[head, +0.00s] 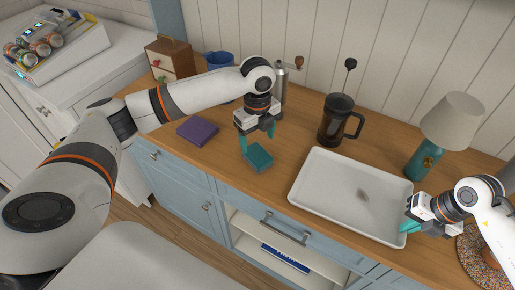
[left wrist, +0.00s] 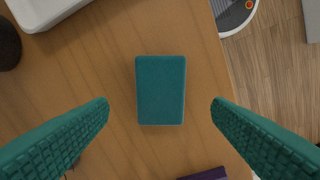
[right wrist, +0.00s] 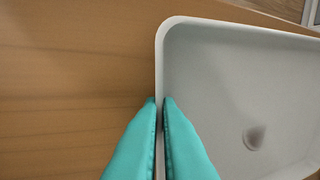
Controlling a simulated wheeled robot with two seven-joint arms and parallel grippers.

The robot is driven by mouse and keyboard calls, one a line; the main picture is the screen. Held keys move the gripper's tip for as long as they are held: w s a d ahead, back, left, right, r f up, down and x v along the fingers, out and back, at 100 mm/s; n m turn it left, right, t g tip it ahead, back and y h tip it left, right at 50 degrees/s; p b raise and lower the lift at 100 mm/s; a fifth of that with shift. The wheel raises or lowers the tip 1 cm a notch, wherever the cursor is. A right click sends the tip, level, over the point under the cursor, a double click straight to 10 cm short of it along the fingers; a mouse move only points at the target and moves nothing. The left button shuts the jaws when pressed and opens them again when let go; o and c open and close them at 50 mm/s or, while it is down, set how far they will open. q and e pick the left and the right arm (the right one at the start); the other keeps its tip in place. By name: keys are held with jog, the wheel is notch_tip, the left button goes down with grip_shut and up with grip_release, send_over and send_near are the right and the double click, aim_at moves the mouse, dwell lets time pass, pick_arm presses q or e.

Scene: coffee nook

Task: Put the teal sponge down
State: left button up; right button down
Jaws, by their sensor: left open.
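The teal sponge (head: 258,158) lies flat on the wooden counter, left of the white tray. In the left wrist view the sponge (left wrist: 161,90) sits centred between my open fingers, with clear gaps on both sides. My left gripper (head: 257,140) is open and empty just above and behind it. My right gripper (head: 407,227) is at the right front rim of the tray. In the right wrist view its teal fingertips (right wrist: 160,105) are close together with the tray rim between them, so it looks shut on the rim.
The white tray (head: 310,180) holds a dark smudge or small thing. A purple block (head: 197,130) lies left of the sponge. A French press (head: 337,120), a grinder (head: 281,82), a blue mug (head: 219,60) and a lamp (head: 447,125) stand behind. Bare counter surrounds the sponge.

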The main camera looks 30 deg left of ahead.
aim_at(258, 153)
pick_arm(q)
notch_tip(258, 153, up, 5)
jog(key=shift+r, duration=0.1)
jog(key=shift+o, duration=0.5)
jog(key=f, duration=0.7)
jog(key=shift+d+f, duration=0.1)
jog(key=shift+d, duration=0.3)
jog(key=f, duration=0.3)
jog(key=a+f, duration=0.1)
jog(key=f, duration=0.1)
jog(key=shift+d, duration=0.1)
